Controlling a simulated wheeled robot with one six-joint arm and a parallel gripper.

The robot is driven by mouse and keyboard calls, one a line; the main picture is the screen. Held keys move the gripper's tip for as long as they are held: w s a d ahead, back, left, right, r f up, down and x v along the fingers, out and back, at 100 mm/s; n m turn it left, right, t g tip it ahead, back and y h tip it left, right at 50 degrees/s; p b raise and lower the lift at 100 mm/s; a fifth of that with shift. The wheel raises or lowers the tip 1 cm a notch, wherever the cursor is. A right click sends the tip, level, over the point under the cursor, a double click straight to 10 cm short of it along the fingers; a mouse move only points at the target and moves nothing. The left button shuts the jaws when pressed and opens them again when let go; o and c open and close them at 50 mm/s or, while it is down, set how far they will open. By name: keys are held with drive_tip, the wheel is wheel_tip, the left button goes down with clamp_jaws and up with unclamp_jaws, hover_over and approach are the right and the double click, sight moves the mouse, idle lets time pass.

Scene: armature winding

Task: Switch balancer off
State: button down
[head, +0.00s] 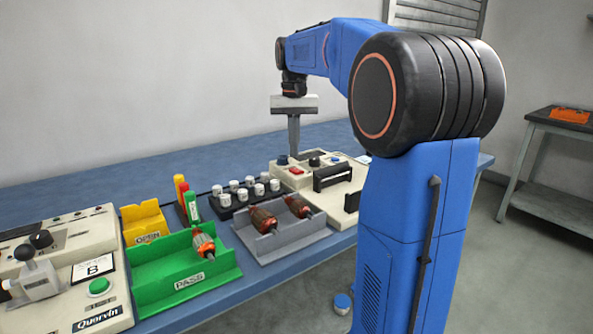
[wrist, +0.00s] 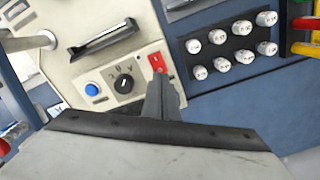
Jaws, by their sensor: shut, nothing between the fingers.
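The beige machine with black upright supports, which looks like the balancer (head: 305,184), stands at the far right of the bench. Its front panel shows in the wrist view, with a blue button (wrist: 92,89), a black rotary knob (wrist: 124,83) and a red switch (wrist: 156,62). The red switch also shows in the head view (head: 296,171). My gripper (head: 294,153) points down over this panel, shut and empty. In the wrist view its fingertips (wrist: 160,79) lie right by the red switch and cover part of its near end. I cannot tell whether they touch it.
Left of the balancer is a black rack (head: 240,208) of white-capped pieces. A grey tray (head: 285,246) with two armatures and a green PASS tray (head: 215,276) stand nearer. Another beige machine (head: 70,280) is at far left. Bare bench lies behind.

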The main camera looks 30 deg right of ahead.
wheel_tip(320, 180, up, 3)
drive_tip(key=shift+f, duration=0.1)
idle(0.4)
idle(0.4)
